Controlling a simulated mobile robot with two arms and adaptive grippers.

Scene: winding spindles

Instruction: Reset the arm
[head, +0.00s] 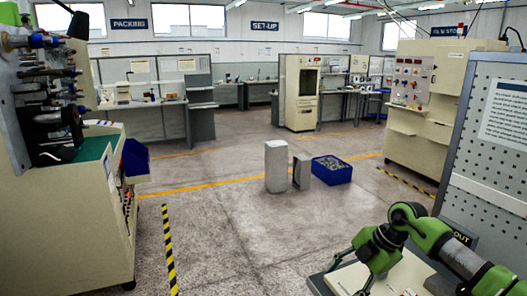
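No fingers of the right gripper can be made out. My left arm and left gripper are not in this view. I see nothing held.
A machine with spindles (60,110) stands at the left, a blue bin on its side. Ahead on the floor are a grey post (276,166) and a blue crate (332,170) of parts. A perforated panel (495,150) stands at the right.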

